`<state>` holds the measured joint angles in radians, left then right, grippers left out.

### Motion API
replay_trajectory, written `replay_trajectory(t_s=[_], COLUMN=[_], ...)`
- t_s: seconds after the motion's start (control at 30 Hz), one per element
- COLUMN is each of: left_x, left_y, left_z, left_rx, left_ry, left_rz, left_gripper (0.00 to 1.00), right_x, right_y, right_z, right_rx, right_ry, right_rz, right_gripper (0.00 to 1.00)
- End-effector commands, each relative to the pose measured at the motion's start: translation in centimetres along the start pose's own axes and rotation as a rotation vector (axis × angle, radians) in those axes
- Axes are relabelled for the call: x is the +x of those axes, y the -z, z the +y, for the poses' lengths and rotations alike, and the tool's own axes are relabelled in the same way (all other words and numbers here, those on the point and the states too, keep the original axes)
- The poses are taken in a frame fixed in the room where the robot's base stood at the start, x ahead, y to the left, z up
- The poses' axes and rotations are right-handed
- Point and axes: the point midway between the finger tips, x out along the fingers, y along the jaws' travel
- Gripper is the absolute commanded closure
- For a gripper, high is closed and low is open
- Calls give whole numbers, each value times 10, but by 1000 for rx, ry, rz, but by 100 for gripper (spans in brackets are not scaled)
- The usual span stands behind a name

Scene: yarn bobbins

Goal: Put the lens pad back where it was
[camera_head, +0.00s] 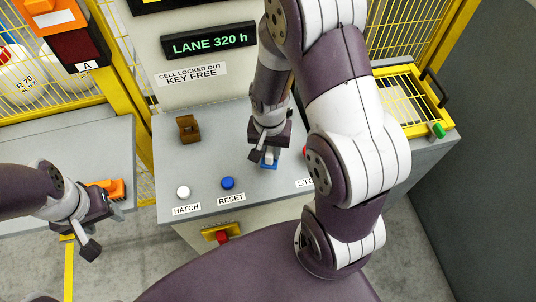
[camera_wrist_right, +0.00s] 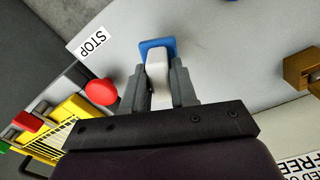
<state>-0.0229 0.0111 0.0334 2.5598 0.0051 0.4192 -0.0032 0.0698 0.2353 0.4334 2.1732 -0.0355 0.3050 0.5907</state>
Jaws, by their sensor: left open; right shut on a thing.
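The lens pad, a blue plate with a white grip, shows in the head view (camera_head: 269,165) over the grey console top and in the right wrist view (camera_wrist_right: 157,45). My right gripper (camera_head: 268,155) is shut on its white grip, and the fingers also show in the wrist view (camera_wrist_right: 160,80). The blue plate is beyond the fingertips. I cannot tell whether it touches the console. My left gripper (camera_head: 92,228) is open and empty at the lower left, off the edge of the left table.
The console (camera_head: 205,165) bears a brown block (camera_head: 188,128), a white HATCH button (camera_head: 183,192), a blue RESET button (camera_head: 227,183) and a red STOP button (camera_wrist_right: 102,91) near the right gripper. An orange object (camera_head: 113,188) lies on the left table. Yellow fencing stands behind.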

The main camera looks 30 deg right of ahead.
Motion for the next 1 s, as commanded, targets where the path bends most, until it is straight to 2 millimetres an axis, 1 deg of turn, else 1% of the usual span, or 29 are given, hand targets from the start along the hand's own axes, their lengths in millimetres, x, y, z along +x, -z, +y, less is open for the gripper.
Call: replay_trajectory(t_s=[0.07,0.2,0.3,0.53,0.67,0.7,0.73,0.77,1.0], left_x=[-2,-6,-7,-6,-2,-4,-4,-4,-5], left_y=[0,1,1,1,0,0,0,0,0], left_z=[0,0,0,0,0,0,0,0,0], left_rx=[0,0,0,0,0,0,0,0,0], left_ry=[0,0,0,0,0,0,0,0,0], left_rz=[0,0,0,0,0,0,0,0,0], left_gripper=[45,45,45,45,45,45,45,45,45], right_x=[5,31,42,44,48,47,46,46,46], right_y=[0,0,0,1,1,1,1,1,1], right_z=[-4,-5,-5,-6,-6,-6,-6,-6,-5], right_rx=[1,2,2,2,2,2,2,2,2], right_ry=[-2,-3,-1,1,0,1,1,0,0], right_rz=[-3,-5,-2,1,0,0,0,0,0], right_gripper=[100,100,100,100,100,60,50,47,47])
